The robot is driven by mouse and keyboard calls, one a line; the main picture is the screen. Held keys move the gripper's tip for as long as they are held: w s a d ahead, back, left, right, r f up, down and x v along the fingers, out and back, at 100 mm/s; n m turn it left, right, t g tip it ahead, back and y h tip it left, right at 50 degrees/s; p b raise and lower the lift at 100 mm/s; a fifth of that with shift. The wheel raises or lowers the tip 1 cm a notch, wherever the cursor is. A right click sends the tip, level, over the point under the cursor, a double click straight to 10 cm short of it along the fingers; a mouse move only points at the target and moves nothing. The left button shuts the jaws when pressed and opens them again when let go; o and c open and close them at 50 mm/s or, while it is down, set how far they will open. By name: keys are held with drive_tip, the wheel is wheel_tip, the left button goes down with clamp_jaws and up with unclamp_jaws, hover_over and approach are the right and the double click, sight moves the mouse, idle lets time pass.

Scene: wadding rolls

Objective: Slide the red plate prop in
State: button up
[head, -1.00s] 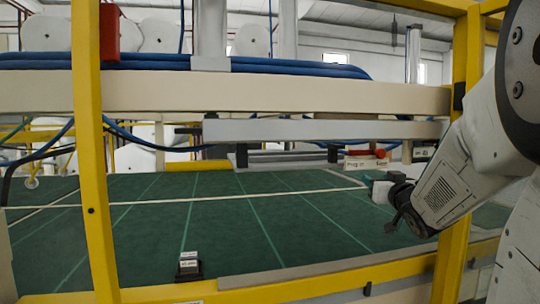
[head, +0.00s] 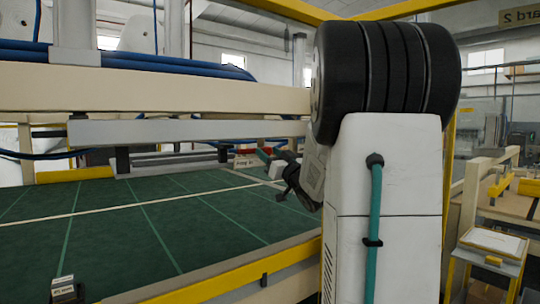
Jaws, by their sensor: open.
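The red plate prop (head: 252,151) shows as a small red piece under the press beam, above a small white label (head: 246,163). Much of it is hidden behind my gripper and arm. My gripper (head: 264,157) is open, at the end of my arm near the middle of the head view. Its fingers point left and appear close to the red prop in the picture. I cannot tell whether they touch it. Nothing is seen between the fingers.
A long cream beam (head: 150,88) crosses above a grey bar (head: 150,131). Below lies a green table (head: 120,225) with pale lines and a yellow front rail (head: 240,275). A small black block with a label (head: 65,290) sits at the near left. A stand (head: 492,243) is at right.

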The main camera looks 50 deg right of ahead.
drive_tip(key=shift+w, duration=0.1)
clamp_jaws()
drive_tip(key=shift+w+a, duration=0.2)
drive_tip(key=shift+a, duration=0.65)
drive_tip(key=shift+w+a, duration=0.2)
drive_tip(key=shift+a, duration=0.65)
drive_tip(key=shift+w+a, duration=0.2)
drive_tip(key=shift+a, duration=0.65)
drive_tip(key=shift+c, duration=1.1)
unclamp_jaws()
drive_tip(key=shift+a, duration=0.1)
drive_tip(key=shift+o, duration=1.1)
drive_tip(key=shift+a, duration=0.15)
